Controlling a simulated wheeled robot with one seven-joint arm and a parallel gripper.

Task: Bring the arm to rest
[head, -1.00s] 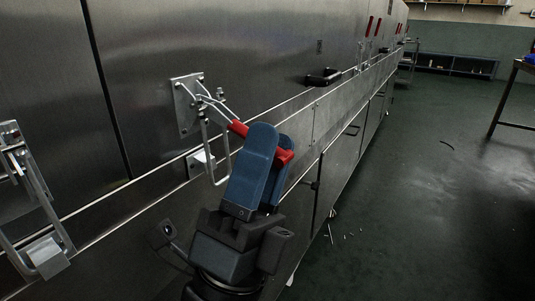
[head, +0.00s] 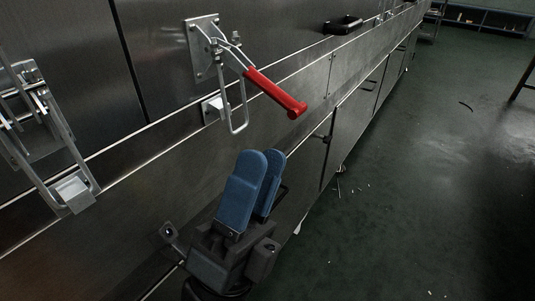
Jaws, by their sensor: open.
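My gripper (head: 260,165) has blue fingers and a black body. It is open and empty in the lower middle of the head view. It is apart from the toggle latch, below its handle in the picture. The red latch handle (head: 275,92) points out to the right and down from its metal bracket (head: 205,48) on the steel dryer wall. The latch's wire loop (head: 237,112) hangs beside a small catch (head: 212,110).
A second latch (head: 40,125) is on the dryer (head: 165,60) at the left. A black handle (head: 343,25) sticks out farther along the wall. The green floor (head: 430,180) at the right is mostly clear, with small debris near the dryer's foot.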

